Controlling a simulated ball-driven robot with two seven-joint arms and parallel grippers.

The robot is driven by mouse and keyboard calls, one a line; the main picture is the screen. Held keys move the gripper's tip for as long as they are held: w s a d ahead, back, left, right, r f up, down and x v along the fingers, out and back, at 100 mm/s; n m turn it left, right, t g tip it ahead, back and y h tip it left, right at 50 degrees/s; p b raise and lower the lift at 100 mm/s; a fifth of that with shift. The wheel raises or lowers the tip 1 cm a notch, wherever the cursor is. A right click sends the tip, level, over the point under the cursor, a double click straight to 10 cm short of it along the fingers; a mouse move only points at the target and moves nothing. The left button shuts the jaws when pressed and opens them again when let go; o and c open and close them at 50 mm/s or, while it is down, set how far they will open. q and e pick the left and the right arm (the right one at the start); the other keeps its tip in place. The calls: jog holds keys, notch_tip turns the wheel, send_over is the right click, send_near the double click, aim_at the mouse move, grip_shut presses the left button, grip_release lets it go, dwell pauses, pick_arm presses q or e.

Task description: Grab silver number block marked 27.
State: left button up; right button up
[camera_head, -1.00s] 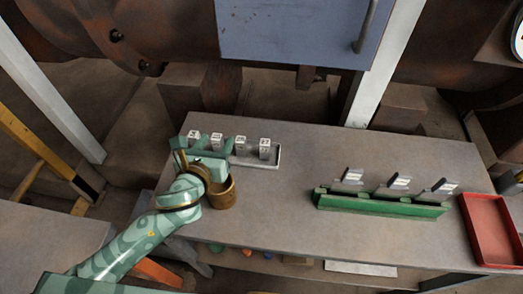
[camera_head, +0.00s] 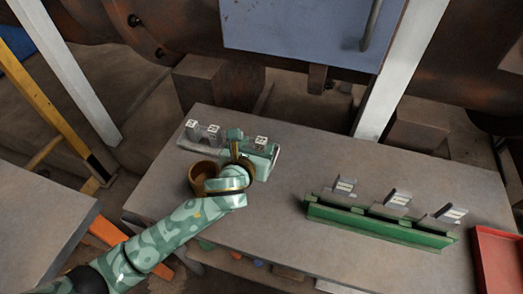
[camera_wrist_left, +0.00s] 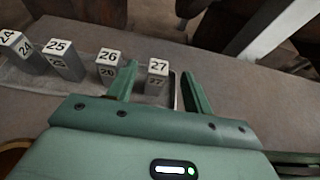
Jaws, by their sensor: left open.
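The silver number block marked 27 (camera_wrist_left: 157,72) stands upright in the left wrist view, between the two green fingers of my left gripper (camera_wrist_left: 158,85). The fingers are apart, with a gap on both sides of the block. In the head view the block (camera_head: 261,141) shows its top just beyond my left gripper (camera_head: 254,147), which hides its lower part. Blocks 24 (camera_wrist_left: 14,42), 25 (camera_wrist_left: 60,50) and 26 (camera_wrist_left: 107,60) stand in a row to its left. My right gripper is not in view.
The blocks stand on a pale tray (camera_head: 186,141) at the table's (camera_head: 300,150) back left. A brown cup (camera_head: 203,176) stands close to my left wrist. A green rack (camera_head: 375,224) with silver pieces and a red tray (camera_head: 497,262) are on the right. The table's middle is clear.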

aim_at(261, 142)
pick_arm(q)
jog(key=shift+w+d+f, duration=0.1)
jog(key=shift+w+f, duration=0.2)
jog(key=shift+w, duration=0.45)
jog(key=b+x, duration=0.1)
jog(key=x, duration=0.1)
jog(key=b+x, duration=0.2)
jog(key=x, duration=0.1)
jog(key=shift+s+f, duration=0.25)
jog(key=shift+f, duration=0.15)
jog(key=shift+w+d, duration=0.1)
jog(key=shift+w, duration=0.1)
jog(key=shift+r, duration=0.15)
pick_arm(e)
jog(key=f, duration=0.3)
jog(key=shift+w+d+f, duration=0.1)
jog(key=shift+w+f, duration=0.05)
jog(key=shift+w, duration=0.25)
pick_arm(q)
jog(key=c, duration=1.1)
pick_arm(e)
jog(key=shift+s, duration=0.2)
